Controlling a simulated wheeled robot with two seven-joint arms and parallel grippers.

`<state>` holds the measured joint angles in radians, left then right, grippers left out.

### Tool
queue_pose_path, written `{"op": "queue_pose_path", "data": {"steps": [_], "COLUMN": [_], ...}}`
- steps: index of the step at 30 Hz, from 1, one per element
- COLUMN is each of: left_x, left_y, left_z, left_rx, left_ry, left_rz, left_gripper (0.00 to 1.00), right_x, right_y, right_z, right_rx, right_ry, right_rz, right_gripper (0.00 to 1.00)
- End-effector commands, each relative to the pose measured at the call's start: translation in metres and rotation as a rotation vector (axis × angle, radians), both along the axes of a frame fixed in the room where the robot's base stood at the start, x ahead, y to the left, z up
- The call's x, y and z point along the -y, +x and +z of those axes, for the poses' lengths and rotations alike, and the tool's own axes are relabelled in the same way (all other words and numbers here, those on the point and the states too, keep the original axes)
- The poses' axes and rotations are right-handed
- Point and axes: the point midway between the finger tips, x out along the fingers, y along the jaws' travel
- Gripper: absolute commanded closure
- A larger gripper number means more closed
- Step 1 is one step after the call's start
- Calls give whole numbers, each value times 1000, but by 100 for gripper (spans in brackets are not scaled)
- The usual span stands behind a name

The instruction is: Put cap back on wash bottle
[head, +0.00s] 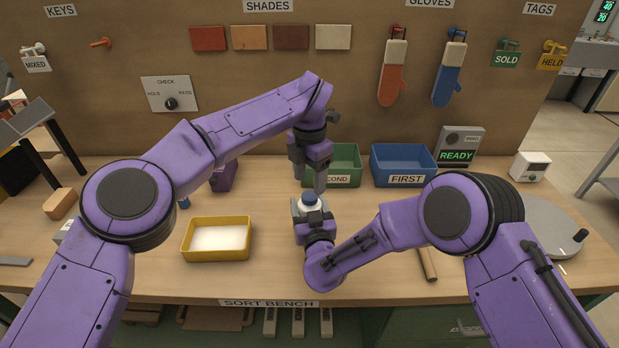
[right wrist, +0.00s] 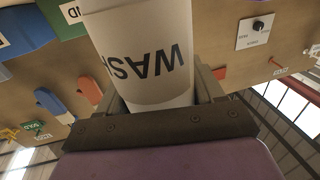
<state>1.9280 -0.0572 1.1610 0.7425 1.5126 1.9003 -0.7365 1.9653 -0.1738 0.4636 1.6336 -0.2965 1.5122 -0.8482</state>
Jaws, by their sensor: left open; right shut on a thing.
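The white wash bottle (head: 301,208) stands upright over the front middle of the bench. My right gripper (head: 314,220) is shut on its body. In the right wrist view the bottle (right wrist: 145,50) fills the space between the fingers, its dark lettering upside down. A blue cap (head: 309,199) shows at the bottle's top; whether it is fully seated I cannot tell. My left gripper (head: 318,187) is open and points down just above and beside the cap. I cannot tell whether its fingers touch the cap. The bottle's lower part is hidden by my right gripper.
A yellow tray (head: 186,246) with white contents lies to the left. A green bin (head: 346,153) and a blue bin (head: 404,152) stand behind. A small blue object (head: 184,203) is by my left arm. A grey disc (head: 560,232) lies at right.

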Motion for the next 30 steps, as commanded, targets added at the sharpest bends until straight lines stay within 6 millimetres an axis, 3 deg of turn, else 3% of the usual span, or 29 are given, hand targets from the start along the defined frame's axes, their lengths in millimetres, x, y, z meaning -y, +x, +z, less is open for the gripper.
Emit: {"op": "queue_pose_path", "data": {"steps": [3,10,15,26,30], "left_x": [1,0,0,0,0], "left_y": [3,2,0,0,0], "left_z": [17,34,35,33,20], "left_rx": [37,25,0,-1,-2], "left_ry": [19,7,0,1,2], "left_rz": [35,593,823,850,848], "left_gripper": [38,38,38,38,38], "right_x": [0,0,0,0,0], "right_y": [0,0,0,0,0], "right_z": [0,0,0,0,0], "right_rx": [0,0,0,0,0], "right_ry": [0,0,0,0,0], "right_rz": [0,0,0,0,0], "right_gripper": [100,100,100,100,100]}}
